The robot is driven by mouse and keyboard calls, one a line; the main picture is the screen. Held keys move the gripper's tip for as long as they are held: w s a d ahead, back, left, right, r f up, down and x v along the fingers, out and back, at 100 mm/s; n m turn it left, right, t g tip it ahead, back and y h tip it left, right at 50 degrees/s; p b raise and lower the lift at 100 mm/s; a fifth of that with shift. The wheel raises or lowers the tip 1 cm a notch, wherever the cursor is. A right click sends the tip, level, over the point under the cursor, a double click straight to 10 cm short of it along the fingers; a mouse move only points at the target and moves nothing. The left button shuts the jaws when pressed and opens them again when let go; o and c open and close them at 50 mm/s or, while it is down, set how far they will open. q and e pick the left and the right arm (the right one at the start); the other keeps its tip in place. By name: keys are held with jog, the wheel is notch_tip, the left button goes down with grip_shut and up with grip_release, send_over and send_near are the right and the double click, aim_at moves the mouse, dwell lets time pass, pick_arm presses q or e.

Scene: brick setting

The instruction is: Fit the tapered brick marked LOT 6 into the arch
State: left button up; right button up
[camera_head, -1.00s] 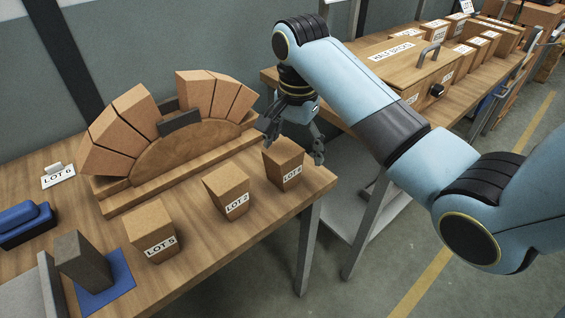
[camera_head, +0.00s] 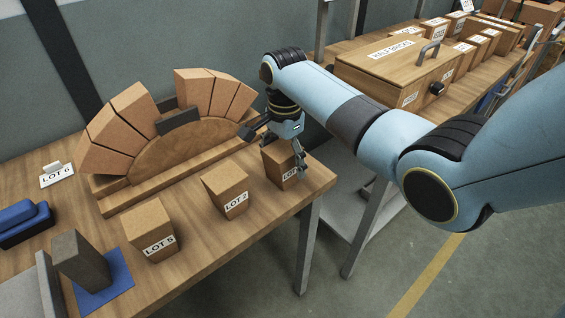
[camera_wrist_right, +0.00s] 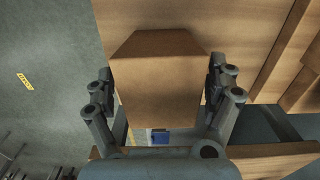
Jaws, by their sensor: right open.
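The arch of tapered bricks (camera_head: 120,123) stands on a curved wooden form (camera_head: 185,150), with a gap near its top. Three loose tapered bricks stand along the front: LOT 5 (camera_head: 150,228), LOT 2 (camera_head: 226,192) and a right-hand brick (camera_head: 277,166), whose label is partly hidden by a finger; its number cannot be read now. A card reading LOT 6 (camera_head: 57,175) lies at the back left. My right gripper (camera_head: 274,150) is open, its fingers on either side of the right-hand brick. In the right wrist view this brick (camera_wrist_right: 160,88) sits between the fingers. My left gripper is out of view.
A dark block (camera_head: 180,122) sits at the arch gap. A grey block (camera_head: 80,262) stands on a blue mat (camera_head: 117,286), with a blue object (camera_head: 24,222) behind it. The table's right edge is close to the right-hand brick. A wooden box (camera_head: 395,70) stands on the other bench.

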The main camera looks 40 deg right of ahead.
jog(key=shift+f, duration=0.7)
jog(key=shift+w, duration=0.1)
jog(key=c, duration=1.4)
